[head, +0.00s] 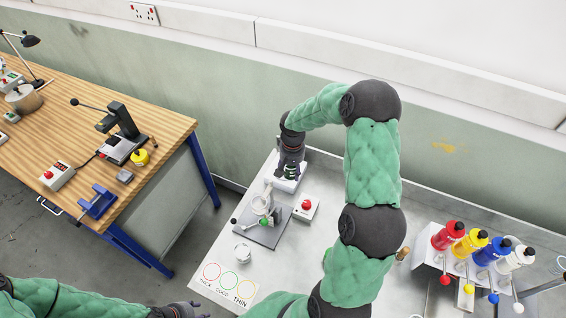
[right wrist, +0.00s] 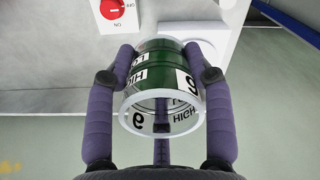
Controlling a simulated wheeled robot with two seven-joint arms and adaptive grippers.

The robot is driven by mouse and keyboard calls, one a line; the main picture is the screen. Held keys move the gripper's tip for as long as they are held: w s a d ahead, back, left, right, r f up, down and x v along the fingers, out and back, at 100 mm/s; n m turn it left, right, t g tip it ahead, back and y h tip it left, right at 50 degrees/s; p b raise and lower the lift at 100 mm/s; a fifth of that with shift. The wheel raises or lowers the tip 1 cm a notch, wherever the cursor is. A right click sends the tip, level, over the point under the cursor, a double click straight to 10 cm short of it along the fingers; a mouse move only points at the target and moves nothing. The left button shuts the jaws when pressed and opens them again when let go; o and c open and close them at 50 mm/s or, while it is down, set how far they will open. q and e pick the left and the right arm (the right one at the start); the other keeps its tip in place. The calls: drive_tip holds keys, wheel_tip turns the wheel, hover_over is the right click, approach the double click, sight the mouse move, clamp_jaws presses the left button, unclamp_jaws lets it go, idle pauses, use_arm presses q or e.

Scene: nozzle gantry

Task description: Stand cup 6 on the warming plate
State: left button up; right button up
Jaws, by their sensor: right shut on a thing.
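Cup 6 (right wrist: 160,85) is a clear-rimmed cup with a dark green band, marked 6, HIGH and LOW. My right gripper (right wrist: 161,76) is shut on it, one purple finger on each side. In the head view the cup (head: 291,170) shows below my right gripper (head: 291,158), over a white plate (head: 284,186) near the back wall, which looks like the warming plate. In the right wrist view this plate (right wrist: 222,30) lies behind the cup. I cannot tell whether the cup touches it. My left gripper (head: 182,310) is at the bottom edge; its fingers are unclear.
A white box with a red knob (head: 306,207) stands close to the plate. A stand with a clear funnel (head: 262,205) is in front of it. A white cup (head: 242,252) and marked circles (head: 229,280) are nearer. Coloured bottles (head: 484,247) stand in a rack at right.

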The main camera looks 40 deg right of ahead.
drive_tip(key=w+d+f, duration=0.1)
drive_tip(key=w+f, duration=0.1)
drive_tip(key=w, duration=0.1)
drive_tip(key=w+d+f, duration=0.2)
drive_tip(key=w+f, duration=0.1)
drive_tip(key=w+d+f+p, duration=0.1)
drive_tip(key=w+d+f, duration=0.1)
drive_tip(key=w+f, duration=0.1)
drive_tip(key=shift+w+d, duration=0.25)
drive_tip(key=shift+w+d+f, duration=0.15)
drive_tip(key=shift+w+f, duration=0.2)
drive_tip(key=shift+f, duration=0.1)
wheel_tip(320, 180, down, 3)
drive_tip(key=shift+w+d+f+p, duration=0.1)
drive_tip(key=shift+f+p, duration=0.05)
drive_tip(key=shift+p, duration=0.4)
drive_tip(key=shift+f, duration=0.1)
drive_tip(key=o, duration=1.2)
